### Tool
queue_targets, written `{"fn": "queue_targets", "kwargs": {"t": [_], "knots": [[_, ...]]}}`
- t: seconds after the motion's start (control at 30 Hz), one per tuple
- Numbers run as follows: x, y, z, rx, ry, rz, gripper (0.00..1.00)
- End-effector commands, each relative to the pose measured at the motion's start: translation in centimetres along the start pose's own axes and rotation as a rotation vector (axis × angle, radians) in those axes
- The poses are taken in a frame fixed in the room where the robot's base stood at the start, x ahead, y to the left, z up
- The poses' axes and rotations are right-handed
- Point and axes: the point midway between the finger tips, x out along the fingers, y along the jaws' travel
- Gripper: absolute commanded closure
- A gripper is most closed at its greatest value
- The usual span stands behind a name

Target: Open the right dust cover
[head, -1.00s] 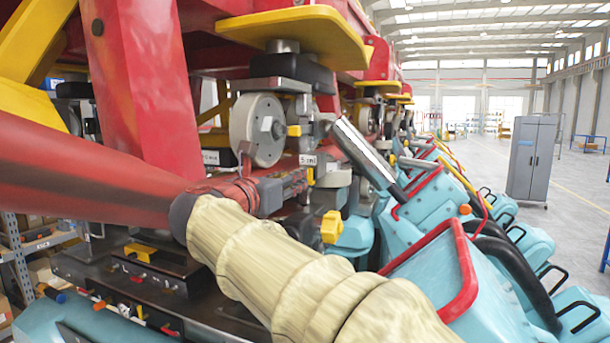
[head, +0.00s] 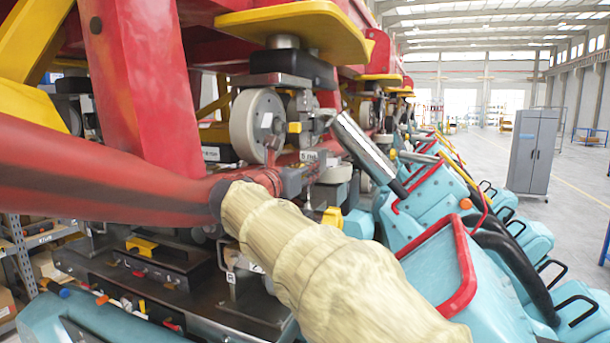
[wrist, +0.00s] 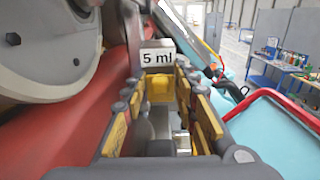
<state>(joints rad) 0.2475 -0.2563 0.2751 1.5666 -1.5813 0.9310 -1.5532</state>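In the wrist view, my gripper (wrist: 158,82) is open, with yellow-padded fingers on both sides of the picture. I cannot tell whether the fingers touch the block. In the head view, my gripper (head: 300,180) is small and partly hidden by my arm, near the same label (head: 309,156). A yellow part (head: 332,218) sits just below it, probably the same block. No part is clearly marked as the right dust cover.
A large grey wheel (head: 257,120) is close on the left, also filling the upper left of the wrist view (wrist: 45,40). Turquoise seats with red rails (head: 463,270) stand on the right. A grey cabinet (head: 532,152) stands on the open floor behind.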

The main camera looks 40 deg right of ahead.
Motion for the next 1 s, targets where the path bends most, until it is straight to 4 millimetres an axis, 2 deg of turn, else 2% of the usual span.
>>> {"fn": "queue_targets", "kwargs": {"t": [0.4,0.67,1.0], "knots": [[0.0,0.0,0.0,0.000,0.000,0.000,0.93],[-0.1,0.0,-0.1,0.001,0.000,0.001,0.94],[-0.7,0.1,-1.3,0.000,0.004,0.000,0.94]]}}
